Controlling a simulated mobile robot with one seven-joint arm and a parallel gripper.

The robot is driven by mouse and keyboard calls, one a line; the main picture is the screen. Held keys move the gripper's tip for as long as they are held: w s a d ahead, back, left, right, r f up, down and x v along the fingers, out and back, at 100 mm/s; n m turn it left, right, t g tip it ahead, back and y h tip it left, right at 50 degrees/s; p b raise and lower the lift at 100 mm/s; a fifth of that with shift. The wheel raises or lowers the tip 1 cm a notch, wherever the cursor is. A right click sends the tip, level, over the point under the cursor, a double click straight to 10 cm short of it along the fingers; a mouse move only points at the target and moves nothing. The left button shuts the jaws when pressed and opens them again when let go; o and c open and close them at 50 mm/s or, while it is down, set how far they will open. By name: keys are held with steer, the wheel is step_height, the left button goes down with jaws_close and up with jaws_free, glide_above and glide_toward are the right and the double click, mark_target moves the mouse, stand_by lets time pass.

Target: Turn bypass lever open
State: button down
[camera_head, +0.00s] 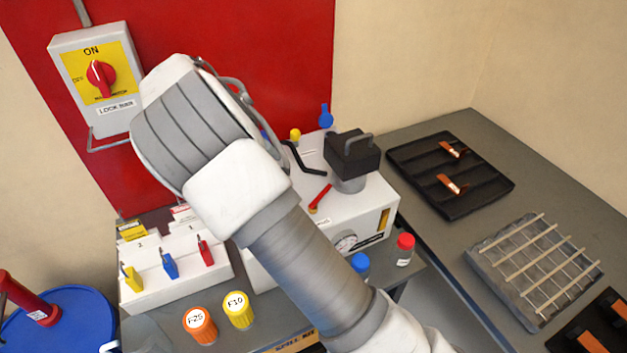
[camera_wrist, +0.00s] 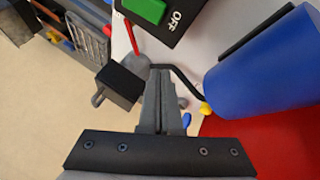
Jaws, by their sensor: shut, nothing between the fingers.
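The white machine (camera_head: 355,213) carries several levers; no readable label tells me which is the bypass lever. A short red lever (camera_head: 320,198) lies tilted on its top, also in the wrist view (camera_wrist: 132,38). Behind it are a black bent rod (camera_head: 303,158), a yellow knob (camera_head: 295,134) and a blue lever (camera_head: 326,117). The rod also crosses the wrist view (camera_wrist: 185,82), near the yellow knob (camera_wrist: 206,108). My gripper (camera_wrist: 160,73) is shut and empty, its tips appearing close to the rod; contact cannot be told. My arm hides it in the head view.
A black block with a handle (camera_head: 352,155) stands on the machine. In the wrist view, a blue cylinder (camera_wrist: 260,65) and a black box with a green button (camera_wrist: 146,10) crowd my gripper. A black tray (camera_head: 470,185) and wire rack (camera_head: 530,270) lie right.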

mark_target(328, 190)
steer(key=x, duration=1)
steer(key=shift+s+r, duration=0.1)
steer(key=shift+s+d+r+p, duration=0.1)
steer(key=shift+s+d+p, duration=0.35)
steer(key=shift+s+d, duration=0.75)
steer(key=shift+d, duration=0.3)
steer(key=shift+d+m+g, duration=0.3)
steer(key=shift+m+g, duration=0.1)
steer(key=shift+m, duration=0.2)
steer(key=shift+d+m+g, duration=0.45)
steer(key=shift+m+g, duration=0.25)
steer(key=shift+m, duration=0.3)
steer(key=shift+s+d+m+g+y, duration=0.15)
steer(key=shift+d+m+g+y, duration=0.2)
steer(key=shift+m, duration=0.4)
steer(key=shift+s+d+m+g+y, duration=0.2)
steer(key=shift+m+g, duration=0.25)
steer(key=shift+m, duration=0.3)
